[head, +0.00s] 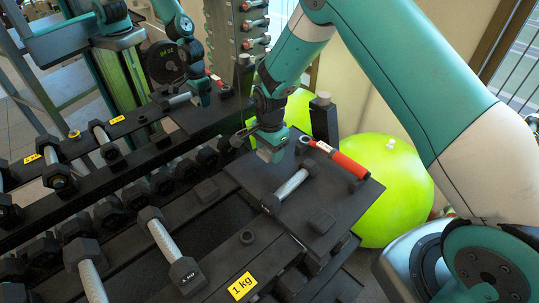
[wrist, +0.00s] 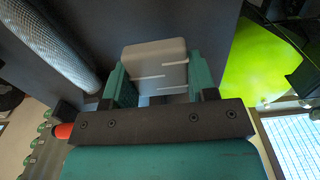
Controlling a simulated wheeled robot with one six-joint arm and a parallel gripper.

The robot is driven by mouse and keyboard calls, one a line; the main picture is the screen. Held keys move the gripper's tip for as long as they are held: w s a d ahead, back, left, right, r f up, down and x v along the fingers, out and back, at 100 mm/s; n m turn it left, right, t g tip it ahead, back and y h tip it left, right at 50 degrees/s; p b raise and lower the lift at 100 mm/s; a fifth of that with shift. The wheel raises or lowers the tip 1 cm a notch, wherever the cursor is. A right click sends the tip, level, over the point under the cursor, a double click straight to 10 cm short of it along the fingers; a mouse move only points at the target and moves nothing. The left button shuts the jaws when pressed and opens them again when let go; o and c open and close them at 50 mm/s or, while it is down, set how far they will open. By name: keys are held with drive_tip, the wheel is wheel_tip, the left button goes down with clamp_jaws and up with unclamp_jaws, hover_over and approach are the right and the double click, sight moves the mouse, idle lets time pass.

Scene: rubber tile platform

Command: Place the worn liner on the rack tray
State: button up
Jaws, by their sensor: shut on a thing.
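My gripper (wrist: 153,88) is shut on a small grey block with pale scored lines, which I take as the worn liner (wrist: 155,62). The block sits between the two green fingers, its lower part hidden by the gripper body. In the head view my gripper (head: 270,147) is at the back edge of the black rack tray (head: 255,170), and the liner is hardly visible there. I cannot tell whether the liner touches the tray. The dark tray surface (wrist: 215,20) fills the background in the wrist view.
A dumbbell (head: 290,188), a red-handled tool (head: 340,162) and a dark square pad (head: 321,221) are on the tray. Several dumbbells line the racks to the left. A lime-green ball (head: 395,195) is beside the tray at right. A yellow 1 kg label (head: 242,286) marks the front rail.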

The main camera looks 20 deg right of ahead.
sight(270, 159)
drive_tip(key=shift+f+p, duration=0.3)
drive_tip(key=shift+f, duration=1.25)
drive_tip(key=shift+f, duration=0.2)
drive_tip(key=o, duration=1.3)
